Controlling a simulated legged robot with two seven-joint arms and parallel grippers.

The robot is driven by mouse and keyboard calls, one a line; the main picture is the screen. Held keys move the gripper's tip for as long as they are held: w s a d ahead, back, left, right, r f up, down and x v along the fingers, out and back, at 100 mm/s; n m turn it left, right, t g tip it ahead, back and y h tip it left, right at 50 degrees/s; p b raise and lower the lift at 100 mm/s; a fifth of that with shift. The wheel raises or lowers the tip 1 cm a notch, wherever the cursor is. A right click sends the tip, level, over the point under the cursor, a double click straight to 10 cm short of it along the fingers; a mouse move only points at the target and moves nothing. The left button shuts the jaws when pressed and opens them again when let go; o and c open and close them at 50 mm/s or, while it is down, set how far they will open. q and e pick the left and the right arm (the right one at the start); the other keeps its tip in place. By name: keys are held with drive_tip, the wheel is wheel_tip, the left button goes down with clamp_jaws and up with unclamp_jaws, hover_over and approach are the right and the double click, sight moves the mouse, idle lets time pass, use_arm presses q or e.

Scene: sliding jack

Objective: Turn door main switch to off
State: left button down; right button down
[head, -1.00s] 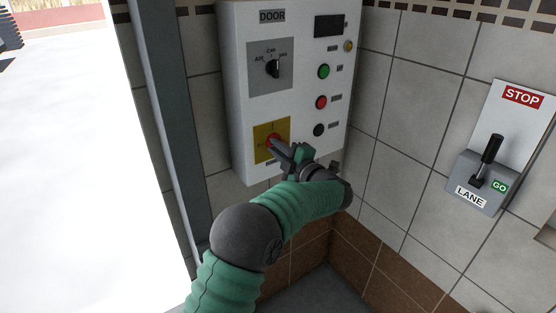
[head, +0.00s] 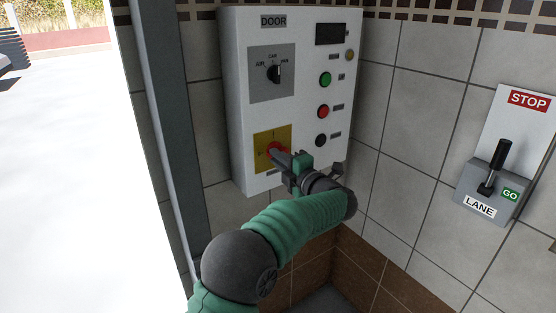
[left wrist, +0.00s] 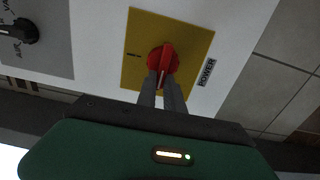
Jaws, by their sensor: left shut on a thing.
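The door main switch is a red rotary knob (head: 273,150) on a yellow plate (head: 286,133), low on the white DOOR control box (head: 300,80). In the left wrist view the red knob (left wrist: 167,58) sits on its yellow plate (left wrist: 195,40), beside a POWER label (left wrist: 207,72). My left gripper (head: 280,155) is at the knob, its two fingers (left wrist: 162,82) shut on the knob's raised grip. The fingers hide part of the knob. My right gripper is in neither view.
Above the switch is a black selector (head: 274,73). Green (head: 326,79), red (head: 323,111) and black (head: 321,140) buttons line the box's right side. A LANE lever box (head: 490,190) hangs on the tiled wall at right. A grey post (head: 165,120) stands left of the box.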

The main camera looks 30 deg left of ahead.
use_arm(q)
drive_tip(key=c, duration=1.7)
unclamp_jaws()
drive_tip(key=shift+w, duration=0.1)
drive_tip(key=shift+o, duration=1.2)
drive_tip(key=shift+w+a+f, duration=0.1)
drive_tip(key=v, duration=1.7)
drive_tip(key=shift+a+f, duration=0.1)
